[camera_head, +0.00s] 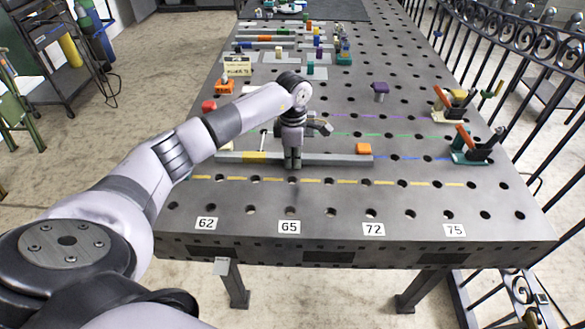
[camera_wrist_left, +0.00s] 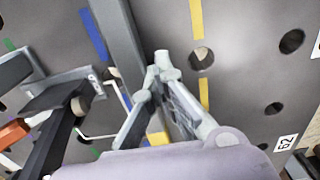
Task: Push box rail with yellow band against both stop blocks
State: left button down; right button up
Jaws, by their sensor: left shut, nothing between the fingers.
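The grey box rail (camera_head: 335,160) lies left to right across the perforated table, with its yellow band (camera_head: 255,157) left of my gripper. In the left wrist view the rail (camera_wrist_left: 122,45) runs beside my fingers, and part of the yellow band (camera_wrist_left: 158,138) shows behind them. My left gripper (camera_head: 292,165) is shut and empty, pointing down at the rail's near side. Its fingertips (camera_wrist_left: 160,62) are close to the rail; I cannot tell if they touch. An orange block (camera_head: 363,148) is at the rail's right end, on the far side; I cannot tell whether it is a stop block. My right gripper is not in view.
Toggle clamps (camera_head: 476,146) stand at the right. A purple-topped post (camera_head: 380,91) is behind the rail. A yellow dashed line (camera_head: 340,182) runs in front of it. The near table strip with number labels (camera_head: 289,227) is clear. More rails and blocks lie farther back.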

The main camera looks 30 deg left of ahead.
pick_arm(q)
jog(key=shift+a, duration=0.1)
jog(key=shift+s+d+f+p, duration=0.15)
jog(key=shift+s+d+p, duration=0.1)
jog(key=shift+s+p, duration=0.2)
jog(key=shift+s+d+p, duration=0.3)
jog(key=shift+s+d, duration=0.1)
jog(key=shift+s, duration=0.1)
notch_tip(320, 180, up, 8)
jog(key=p, duration=0.5)
dwell(0.3)
dwell(0.4)
